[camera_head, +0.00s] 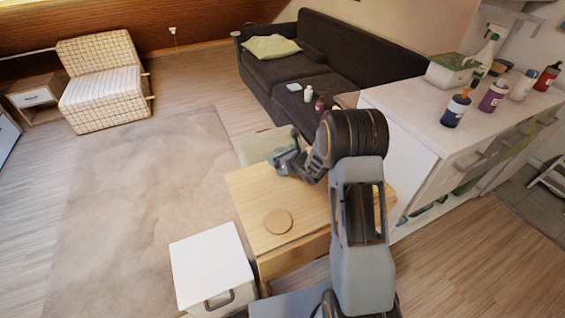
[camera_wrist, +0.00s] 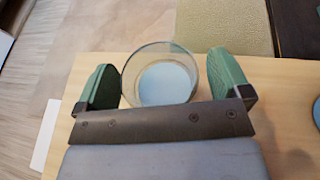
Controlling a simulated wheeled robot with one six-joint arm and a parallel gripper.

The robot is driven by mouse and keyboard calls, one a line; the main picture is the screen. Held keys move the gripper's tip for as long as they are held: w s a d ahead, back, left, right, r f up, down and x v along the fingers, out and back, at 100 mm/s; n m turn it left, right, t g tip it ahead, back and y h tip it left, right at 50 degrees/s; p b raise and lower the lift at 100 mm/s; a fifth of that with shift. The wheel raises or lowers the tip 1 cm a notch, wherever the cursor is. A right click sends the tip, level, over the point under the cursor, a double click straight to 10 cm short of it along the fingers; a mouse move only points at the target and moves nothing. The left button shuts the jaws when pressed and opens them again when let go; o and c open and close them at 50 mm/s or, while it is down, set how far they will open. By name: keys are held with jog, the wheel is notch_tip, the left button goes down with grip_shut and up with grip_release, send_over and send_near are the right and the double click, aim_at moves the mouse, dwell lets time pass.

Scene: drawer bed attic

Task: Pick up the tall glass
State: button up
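The tall glass (camera_wrist: 163,75) is clear, with a round rim and a pale blue disc showing at its bottom in the wrist view. It is seen from above, near the edge of the light wooden table (camera_wrist: 285,130). My gripper (camera_wrist: 165,78) has its two green fingers apart, one on each side of the glass. The fingers are close to the glass wall; I cannot tell if they touch it. In the head view my gripper (camera_head: 285,157) is low over the far end of the table (camera_head: 250,190), and the glass is hard to make out there.
A round wooden disc (camera_head: 278,221) lies on the table. A white drawer unit (camera_head: 212,268) stands at its near left, and a greenish stool or box (camera_head: 262,143) beyond it. A white counter (camera_head: 430,115) with several bottles is at the right. The rug (camera_head: 140,200) is clear.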

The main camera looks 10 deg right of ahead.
jog(key=c, duration=1)
